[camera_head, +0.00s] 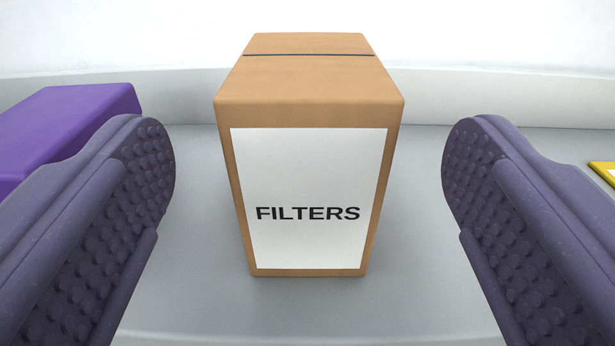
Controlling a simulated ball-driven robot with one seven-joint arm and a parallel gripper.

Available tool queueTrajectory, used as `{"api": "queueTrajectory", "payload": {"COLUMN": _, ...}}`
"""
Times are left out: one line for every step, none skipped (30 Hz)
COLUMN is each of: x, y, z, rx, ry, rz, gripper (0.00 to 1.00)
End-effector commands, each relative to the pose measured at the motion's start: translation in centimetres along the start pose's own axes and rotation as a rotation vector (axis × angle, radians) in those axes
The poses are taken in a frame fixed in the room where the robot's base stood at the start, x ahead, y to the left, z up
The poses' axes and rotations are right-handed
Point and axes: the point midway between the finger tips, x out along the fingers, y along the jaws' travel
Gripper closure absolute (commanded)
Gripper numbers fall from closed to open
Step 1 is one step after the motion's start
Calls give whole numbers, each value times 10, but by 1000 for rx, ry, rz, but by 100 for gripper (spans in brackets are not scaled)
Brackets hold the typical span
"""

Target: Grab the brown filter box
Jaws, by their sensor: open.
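The brown filter box (310,85) stands upright in the middle of the view, on a grey surface. Its front has a white label reading "FILTERS", and a dark line crosses its top near the back. My gripper (310,190) is open. Its two dark purple, studded fingers stand wide apart, one to the left and one to the right of the box in the picture. Gaps show between the box and both fingers, so neither touches it. The box's back is hidden.
A purple box (75,115) sits at the left, partly hidden behind my left finger. A yellow-edged item (602,172) is cut off at the right edge. The grey surface (420,165) is bare around the filter box. A pale raised wall (480,97) runs behind.

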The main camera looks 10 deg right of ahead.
Motion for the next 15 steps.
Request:
{"api": "queueTrajectory", "payload": {"x": 1, "y": 0, "z": 0, "rx": 0, "ry": -1, "rz": 0, "gripper": 12}}
{"api": "queueTrajectory", "payload": {"x": 2, "y": 0, "z": 0, "rx": 0, "ry": -1, "rz": 0, "gripper": 12}}
{"api": "queueTrajectory", "payload": {"x": 5, "y": 0, "z": 0, "rx": 0, "ry": -1, "rz": 0, "gripper": 12}}
{"api": "queueTrajectory", "payload": {"x": 8, "y": 0, "z": 0, "rx": 0, "ry": -2, "rz": 0, "gripper": 12}}
{"api": "queueTrajectory", "payload": {"x": 11, "y": 0, "z": -1, "rx": 0, "ry": -2, "rz": 0, "gripper": 12}}
{"api": "queueTrajectory", "payload": {"x": 16, "y": 0, "z": -1, "rx": 0, "ry": -2, "rz": 0, "gripper": 12}}
{"api": "queueTrajectory", "payload": {"x": 21, "y": 0, "z": -1, "rx": 0, "ry": -3, "rz": 0, "gripper": 12}}
{"api": "queueTrajectory", "payload": {"x": 26, "y": 0, "z": -1, "rx": 0, "ry": -3, "rz": 0, "gripper": 12}}
{"api": "queueTrajectory", "payload": {"x": 32, "y": 0, "z": -1, "rx": 0, "ry": -3, "rz": 0, "gripper": 12}}
{"api": "queueTrajectory", "payload": {"x": 37, "y": 0, "z": -2, "rx": 0, "ry": -2, "rz": 0, "gripper": 12}}
{"api": "queueTrajectory", "payload": {"x": 42, "y": 0, "z": -1, "rx": 0, "ry": -3, "rz": 0, "gripper": 12}}
{"api": "queueTrajectory", "payload": {"x": 48, "y": 0, "z": -1, "rx": 0, "ry": -2, "rz": 0, "gripper": 12}}
{"api": "queueTrajectory", "payload": {"x": 52, "y": 0, "z": -1, "rx": 0, "ry": -3, "rz": 0, "gripper": 12}}
{"api": "queueTrajectory", "payload": {"x": 56, "y": 0, "z": -1, "rx": 0, "ry": -2, "rz": 0, "gripper": 12}}
{"api": "queueTrajectory", "payload": {"x": 61, "y": 0, "z": -1, "rx": 0, "ry": -2, "rz": 0, "gripper": 12}}
